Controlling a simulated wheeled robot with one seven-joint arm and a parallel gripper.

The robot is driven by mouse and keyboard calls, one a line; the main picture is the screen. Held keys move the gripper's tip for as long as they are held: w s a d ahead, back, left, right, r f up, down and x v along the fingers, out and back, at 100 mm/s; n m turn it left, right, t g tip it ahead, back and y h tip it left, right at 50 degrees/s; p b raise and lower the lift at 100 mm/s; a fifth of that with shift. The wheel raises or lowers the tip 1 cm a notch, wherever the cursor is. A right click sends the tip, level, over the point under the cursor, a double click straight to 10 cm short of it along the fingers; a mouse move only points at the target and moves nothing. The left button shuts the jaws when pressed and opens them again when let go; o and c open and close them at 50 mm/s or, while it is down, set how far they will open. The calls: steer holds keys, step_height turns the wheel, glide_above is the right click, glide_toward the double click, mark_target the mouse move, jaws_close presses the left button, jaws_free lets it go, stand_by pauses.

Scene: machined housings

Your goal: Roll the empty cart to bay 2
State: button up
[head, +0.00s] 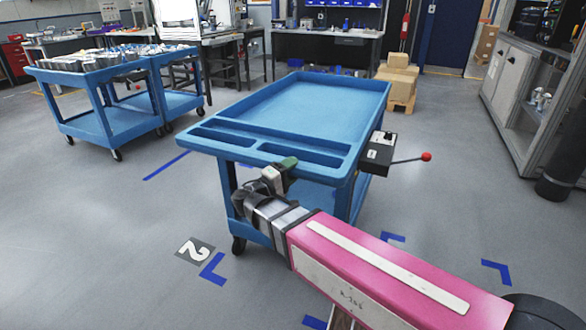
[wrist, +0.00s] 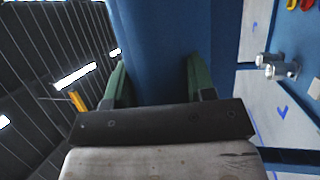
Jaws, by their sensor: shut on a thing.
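The empty blue cart (head: 318,104) stands in the middle of the head view, upright on its casters. Its top tray is bare and has shallow pockets along the near edge. A floor plate with a white 2 (head: 195,250) lies left of the cart, beside a blue corner mark (head: 214,268). My arm hides part of the cart's lower front.
A black box (head: 380,152) with a red-knobbed lever (head: 426,157) sits on the cart's right side. More blue corner marks (head: 497,270) lie at right. Loaded blue carts (head: 90,85) stand at left, boxes (head: 398,82) behind, grey cabinets (head: 525,95) at right. Floor between is clear.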

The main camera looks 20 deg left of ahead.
steer(key=o, duration=1.3)
steer(key=shift+c, duration=0.2)
steer(key=v, duration=1)
steer(key=shift+s+a+f, duration=0.15)
steer(key=shift+s+a, duration=0.05)
steer(key=shift+s, duration=0.15)
